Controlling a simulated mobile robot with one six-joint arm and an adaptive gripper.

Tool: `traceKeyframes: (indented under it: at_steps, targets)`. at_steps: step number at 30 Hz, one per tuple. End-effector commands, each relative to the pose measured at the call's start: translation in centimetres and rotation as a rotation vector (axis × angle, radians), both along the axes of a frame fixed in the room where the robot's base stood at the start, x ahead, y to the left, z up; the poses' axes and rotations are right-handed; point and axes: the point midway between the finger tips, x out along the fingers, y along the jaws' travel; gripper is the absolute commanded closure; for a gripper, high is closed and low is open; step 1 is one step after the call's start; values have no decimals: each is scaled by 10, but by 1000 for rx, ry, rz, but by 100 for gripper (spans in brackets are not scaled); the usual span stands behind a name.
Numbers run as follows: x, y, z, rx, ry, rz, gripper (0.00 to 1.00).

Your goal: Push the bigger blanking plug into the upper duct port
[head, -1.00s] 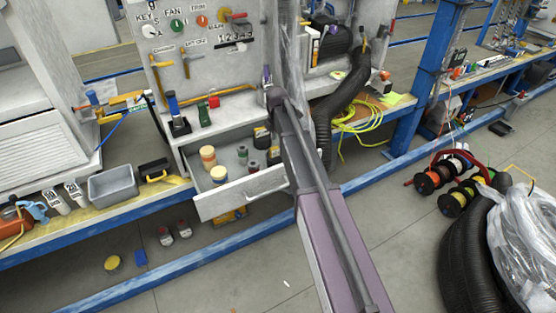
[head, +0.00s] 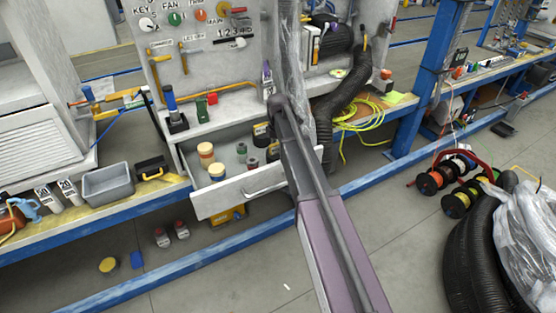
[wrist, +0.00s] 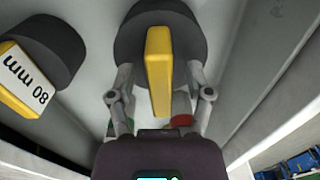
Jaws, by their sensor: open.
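In the wrist view, a black round plug with a yellow bar handle (wrist: 158,62) lies in front of my gripper (wrist: 160,88). The gripper is open, with one finger on each side of the handle; contact cannot be told. A second black plug with a yellow handle marked 80 mm (wrist: 42,52) lies to the left. No size mark is readable on the middle plug, so I cannot tell surely which is bigger. In the head view, a black and yellow plug (head: 261,132) shows in the open drawer (head: 225,203). My arm hides the gripper there. I cannot make out the upper duct port.
A black corrugated hose (head: 340,100) and a hanging plastic sheet (head: 297,65) are beside my arm.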

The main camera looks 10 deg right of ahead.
Motion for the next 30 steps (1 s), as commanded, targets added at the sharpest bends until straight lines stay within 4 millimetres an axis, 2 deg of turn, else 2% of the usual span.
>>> traceKeyframes:
  at_steps: [3, 22, 28, 29, 30]
  targets:
    - [0, 0, -6, 0, 0, 0, 34]
    - [0, 1, -5, 0, 0, 1, 34]
    - [0, 1, -5, 0, 0, 1, 94]
    - [0, 1, -5, 0, 0, 1, 100]
    - [0, 1, -5, 0, 0, 1, 100]
